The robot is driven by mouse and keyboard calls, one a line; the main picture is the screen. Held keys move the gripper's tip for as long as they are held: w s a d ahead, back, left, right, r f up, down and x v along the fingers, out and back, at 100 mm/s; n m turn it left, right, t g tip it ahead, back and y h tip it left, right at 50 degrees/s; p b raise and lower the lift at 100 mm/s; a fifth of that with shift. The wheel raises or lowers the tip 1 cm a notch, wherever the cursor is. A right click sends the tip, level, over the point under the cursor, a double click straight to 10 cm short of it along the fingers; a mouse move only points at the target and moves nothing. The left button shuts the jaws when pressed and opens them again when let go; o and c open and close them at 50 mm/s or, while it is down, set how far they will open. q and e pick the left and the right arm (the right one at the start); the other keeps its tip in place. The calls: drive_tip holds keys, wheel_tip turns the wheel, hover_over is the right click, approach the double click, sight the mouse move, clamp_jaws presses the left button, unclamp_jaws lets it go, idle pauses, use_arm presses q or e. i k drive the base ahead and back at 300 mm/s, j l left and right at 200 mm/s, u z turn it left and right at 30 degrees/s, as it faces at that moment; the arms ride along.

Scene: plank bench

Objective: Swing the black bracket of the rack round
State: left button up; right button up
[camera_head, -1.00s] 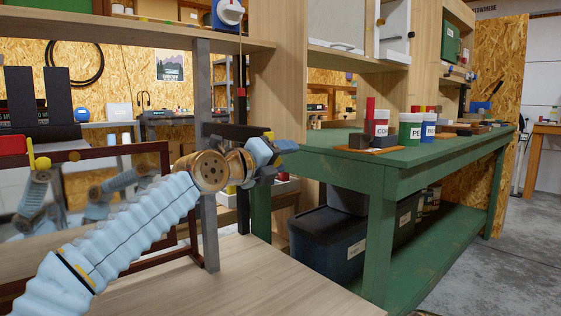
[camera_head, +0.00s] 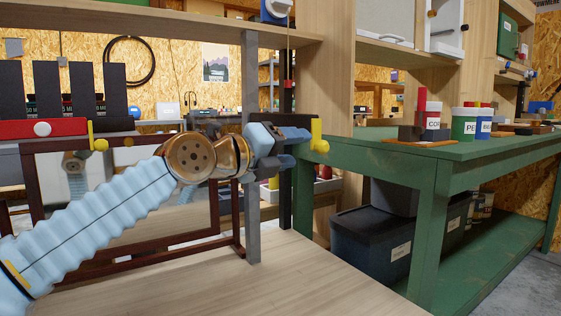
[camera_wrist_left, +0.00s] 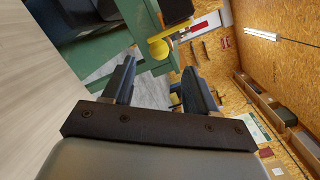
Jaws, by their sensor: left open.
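Part of the black bracket (camera_wrist_left: 176,10) shows at the top edge. My right gripper is out of view.
A red bracket (camera_head: 40,128) with its own yellow handle (camera_head: 97,141) is at the left, below black upright panels. A dark red frame (camera_head: 130,245) stands behind my arm. A green bench (camera_head: 430,165) with cups stands at right. The plank top (camera_head: 300,285) in front is bare.

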sight(284, 121)
drive_tip(key=k+l, duration=0.8)
drive_tip(key=k, duration=0.05)
